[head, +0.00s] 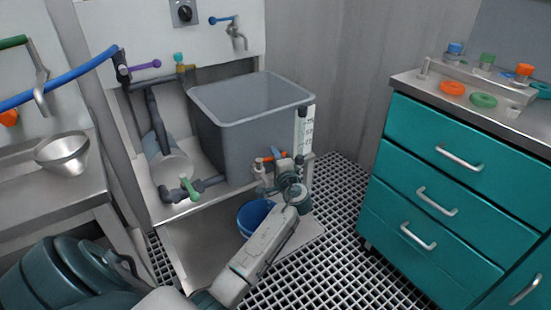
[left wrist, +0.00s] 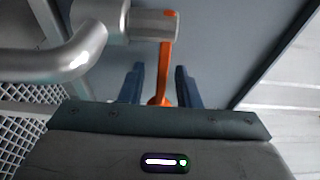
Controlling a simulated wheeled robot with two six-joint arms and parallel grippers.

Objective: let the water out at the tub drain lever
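The grey tub (head: 230,125) stands on a metal stand. Its orange drain lever (head: 277,153) is low on the tub's front right side. In the left wrist view the lever (left wrist: 166,70) hangs from a grey metal valve (left wrist: 150,24) with a curved spout. My left gripper (head: 279,166) is at the lever and hides part of it in the head view. Its two dark blue fingers (left wrist: 160,88) are open, one on each side of the lever, with visible gaps. My right gripper is in neither view.
A blue bucket (head: 253,216) stands below the tub, partly behind my left arm. Pipes with a green lever (head: 190,188) and a purple lever (head: 143,65) are left of the tub. A teal drawer cabinet (head: 450,185) stands at the right. Grating floor lies between.

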